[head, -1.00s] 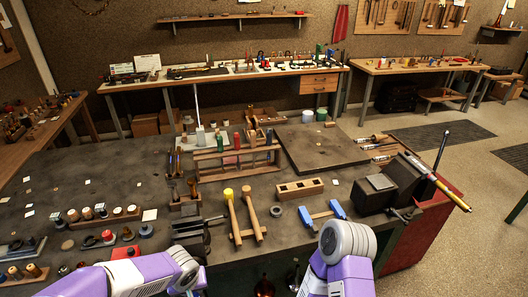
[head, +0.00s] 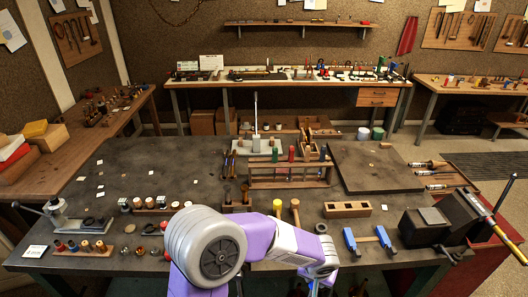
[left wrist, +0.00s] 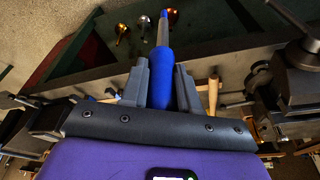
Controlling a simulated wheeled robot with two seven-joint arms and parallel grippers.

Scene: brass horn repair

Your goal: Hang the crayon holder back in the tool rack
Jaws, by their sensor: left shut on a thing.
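A blue-handled tool with a slim grey shaft, which I take for the crayon holder (left wrist: 165,62), is in the left wrist view. My left gripper (left wrist: 161,75) is shut on its blue handle, with the shaft sticking out beyond the fingertips. In the head view my left arm reaches across the bench front toward the right; its jaws and the held tool are hidden or too small there. The wooden tool rack (head: 290,184) stands upright mid-bench, with green-, red- and brown-handled tools in it. The left gripper is apart from the rack, nearer the front edge. My right gripper is not in view.
A wooden block with holes (head: 347,210), a blue-ended clamp (head: 368,241) and a dark vise (head: 424,226) stand right of my arm. A flat dark board (head: 375,166) lies right of the rack.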

